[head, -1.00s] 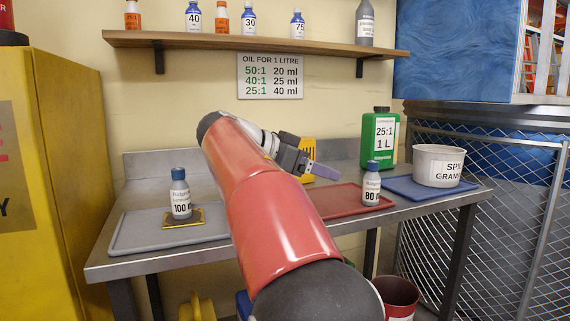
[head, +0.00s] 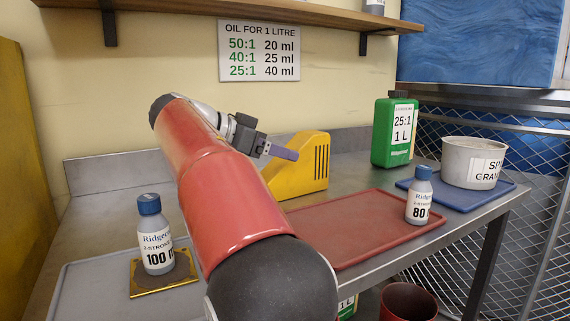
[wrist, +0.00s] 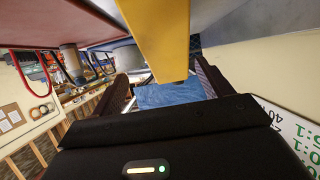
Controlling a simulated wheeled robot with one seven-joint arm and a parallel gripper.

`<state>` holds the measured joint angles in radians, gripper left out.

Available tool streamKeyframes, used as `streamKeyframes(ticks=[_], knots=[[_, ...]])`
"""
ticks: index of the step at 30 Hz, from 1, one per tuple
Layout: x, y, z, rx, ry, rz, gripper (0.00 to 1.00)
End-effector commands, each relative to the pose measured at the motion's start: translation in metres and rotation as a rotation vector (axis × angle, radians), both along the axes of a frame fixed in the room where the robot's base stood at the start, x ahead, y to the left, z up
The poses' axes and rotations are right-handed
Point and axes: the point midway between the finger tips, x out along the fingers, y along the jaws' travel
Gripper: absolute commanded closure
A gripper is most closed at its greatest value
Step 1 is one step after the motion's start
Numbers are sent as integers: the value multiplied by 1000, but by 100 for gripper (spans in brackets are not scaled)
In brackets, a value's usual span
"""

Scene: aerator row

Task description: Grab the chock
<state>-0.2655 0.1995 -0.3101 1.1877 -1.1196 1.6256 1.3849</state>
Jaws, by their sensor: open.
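The chock, a yellow wedge-shaped block with dark slots (head: 306,167), stands on the metal bench near the back wall, behind the red tray. My gripper (head: 278,151) is in front of its upper left part in the head view and overlaps it there. In the wrist view my gripper (wrist: 163,80) has its two fingers apart with nothing held. The yellow chock (wrist: 160,38) fills the upper middle of that view, close to the fingers. I cannot tell whether they touch it. My arm hides the chock's lower left part in the head view.
A red tray (head: 340,228) holds the 80 bottle (head: 420,197). The 100 bottle (head: 153,235) stands on a brass plate (head: 148,284) on a grey tray (head: 85,285). A green jug (head: 394,132) and a can (head: 470,162) on a blue tray (head: 500,193) are at right.

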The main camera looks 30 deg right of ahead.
Motion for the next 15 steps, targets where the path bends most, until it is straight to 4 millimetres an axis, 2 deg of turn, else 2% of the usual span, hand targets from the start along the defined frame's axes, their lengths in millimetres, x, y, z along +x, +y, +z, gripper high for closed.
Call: streamKeyframes(ticks=[5,15], knots=[[-1,-8,-3,0,0,-3,22],[3,-46,-21,-1,2,-3,22]])
